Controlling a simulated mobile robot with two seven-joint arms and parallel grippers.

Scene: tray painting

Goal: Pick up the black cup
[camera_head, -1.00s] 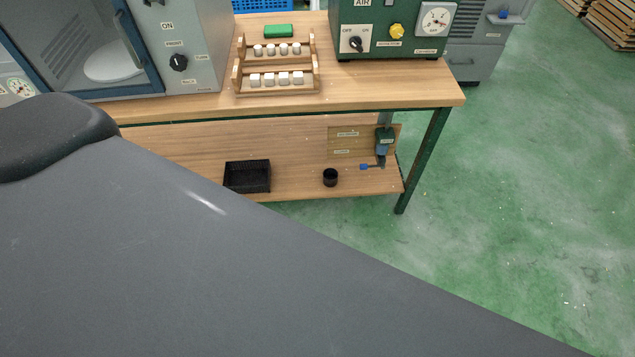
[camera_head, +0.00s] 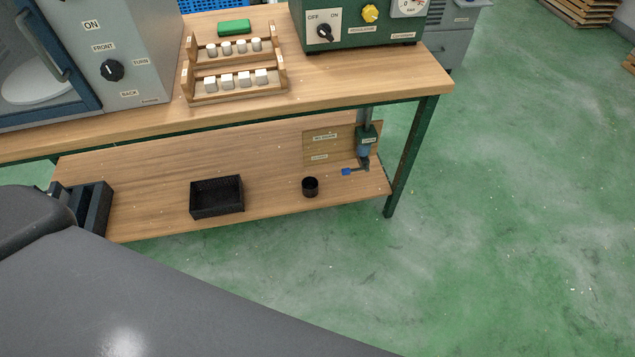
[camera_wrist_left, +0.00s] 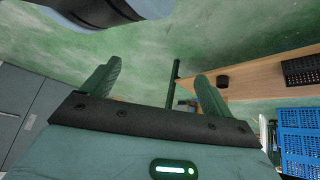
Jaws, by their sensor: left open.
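The black cup (camera_head: 310,188) stands upright on the lower wooden shelf (camera_head: 270,195), near its front edge and right of a black basket (camera_head: 217,199). A small dark shape that looks like the black cup (camera_wrist_left: 223,82) shows on the wood in the left wrist view, beyond the right finger. My left gripper (camera_wrist_left: 158,70) is open, with nothing between its green fingers, and is clearly apart from the cup. I cannot make out the left gripper for sure in the head view. My right gripper is in neither view.
A dark slotted object (camera_head: 88,207) is at the shelf's left end. A blue valve handle (camera_head: 347,171) is right of the cup, near the green table leg (camera_head: 408,160). The tabletop (camera_head: 330,88) overhangs the shelf. The green floor (camera_head: 500,230) at right is clear.

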